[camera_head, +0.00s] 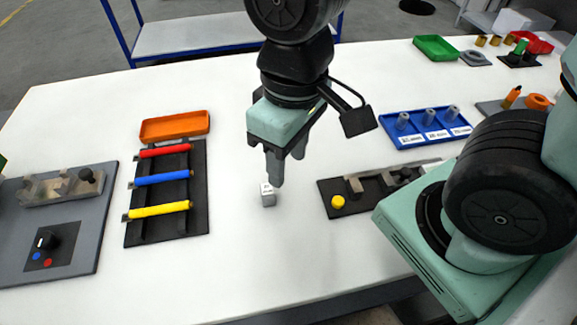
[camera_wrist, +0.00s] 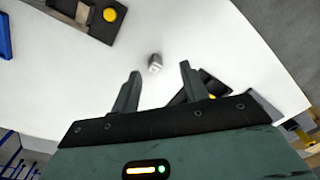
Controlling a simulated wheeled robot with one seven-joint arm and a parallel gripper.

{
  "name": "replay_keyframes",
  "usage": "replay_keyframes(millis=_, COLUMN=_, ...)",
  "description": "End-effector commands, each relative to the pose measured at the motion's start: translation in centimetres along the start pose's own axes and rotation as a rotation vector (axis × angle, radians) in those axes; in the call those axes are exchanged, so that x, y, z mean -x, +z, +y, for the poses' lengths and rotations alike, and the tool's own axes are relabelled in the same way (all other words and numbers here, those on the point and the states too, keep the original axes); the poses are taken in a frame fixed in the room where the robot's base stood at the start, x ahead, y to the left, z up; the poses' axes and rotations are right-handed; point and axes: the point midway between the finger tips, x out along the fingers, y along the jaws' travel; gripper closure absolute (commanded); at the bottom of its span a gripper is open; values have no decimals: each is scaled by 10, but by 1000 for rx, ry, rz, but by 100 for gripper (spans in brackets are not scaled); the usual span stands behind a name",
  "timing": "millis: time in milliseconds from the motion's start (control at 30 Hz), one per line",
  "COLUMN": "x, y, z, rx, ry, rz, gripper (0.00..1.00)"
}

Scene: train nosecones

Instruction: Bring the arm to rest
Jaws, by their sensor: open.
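My gripper (camera_head: 286,172) hangs over the middle of the white table, fingers pointing down. In the wrist view my gripper (camera_wrist: 158,85) shows its two fingers spread apart with nothing between them. A small grey block (camera_head: 267,194) with a white label stands on the table just below and to the left of the fingertips. The block also shows in the wrist view (camera_wrist: 155,62), beyond the fingertips and apart from them.
Left of my gripper is a black rack (camera_head: 167,220) with red, blue and yellow bars, near an orange tray (camera_head: 175,126). A dark fixture with a yellow knob (camera_head: 338,202) lies to the right. A blue tray (camera_head: 405,139) is behind it. Bare table lies in front.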

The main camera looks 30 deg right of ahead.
Motion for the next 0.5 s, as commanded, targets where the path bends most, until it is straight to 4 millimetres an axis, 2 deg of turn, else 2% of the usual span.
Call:
replay_keyframes(millis=33, x=-1, y=7, z=-12, rx=83, ry=5, rz=0, gripper=56)
replay_keyframes(millis=133, x=-2, y=14, z=-22, rx=166, ry=11, rz=-1, gripper=56)
replay_keyframes(millis=500, x=-2, y=14, z=-22, rx=171, ry=11, rz=-2, gripper=56)
